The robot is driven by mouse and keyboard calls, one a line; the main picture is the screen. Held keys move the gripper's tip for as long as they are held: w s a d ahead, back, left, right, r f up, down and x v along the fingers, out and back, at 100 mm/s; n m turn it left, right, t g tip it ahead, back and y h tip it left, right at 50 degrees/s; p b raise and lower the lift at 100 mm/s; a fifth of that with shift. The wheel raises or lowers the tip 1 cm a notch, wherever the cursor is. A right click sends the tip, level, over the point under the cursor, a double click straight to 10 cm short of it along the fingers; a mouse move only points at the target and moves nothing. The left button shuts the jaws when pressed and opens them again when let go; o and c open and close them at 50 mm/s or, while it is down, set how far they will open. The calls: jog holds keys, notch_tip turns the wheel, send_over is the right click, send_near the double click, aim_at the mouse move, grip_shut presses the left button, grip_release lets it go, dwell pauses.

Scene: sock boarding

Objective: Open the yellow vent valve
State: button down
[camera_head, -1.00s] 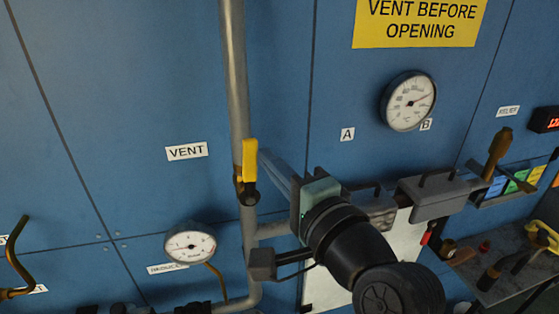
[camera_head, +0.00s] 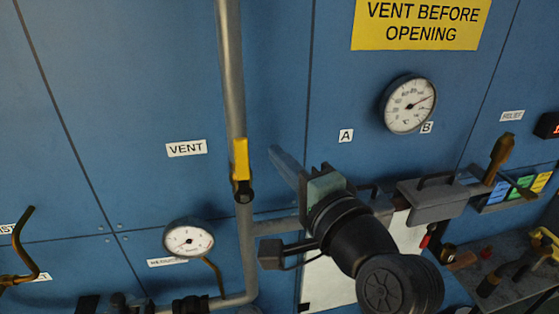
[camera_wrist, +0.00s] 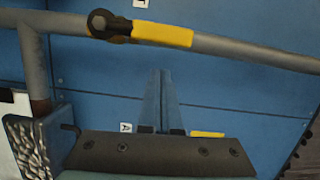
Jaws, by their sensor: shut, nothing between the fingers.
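The yellow vent valve handle (camera_head: 240,158) sits on the upright grey pipe (camera_head: 231,60), to the right of the VENT label (camera_head: 187,148). The handle points up from its dark pivot (camera_head: 243,191) and lies in line with the pipe. In the wrist view the handle (camera_wrist: 162,34) also lies along the pipe (camera_wrist: 255,52). My gripper (camera_head: 275,155) is to the right of the handle, apart from it in the picture. In the wrist view my gripper's fingers (camera_wrist: 160,78) are together and hold nothing, with the handle beyond their tips.
A dial gauge (camera_head: 188,239) is below left of the valve, and a larger gauge (camera_head: 408,104) is at the upper right. A yellow notice (camera_head: 420,22) is above it. A branch pipe, grey boxes and a cluttered shelf (camera_head: 490,265) lie below and right.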

jog(key=w+d+b+v, duration=0.1)
jog(key=b+v, duration=0.3)
jog(key=v, duration=0.7)
notch_tip(320, 180, up, 8)
jog(key=w+n+t+h+b, duration=0.2)
jog(key=n+t+h, duration=0.2)
jog(key=n+t, duration=0.15)
jog(key=s+a+r+n+t+h+b, duration=0.1)
jog(key=s+r+n+t+h, duration=0.4)
jog(key=r, duration=0.6)
jog(key=s+a+t, duration=0.1)
jog(key=s+t, duration=0.1)
jog(key=s, duration=0.1)
jog(key=shift+r+b, duration=0.2)
jog(key=shift+b, duration=0.1)
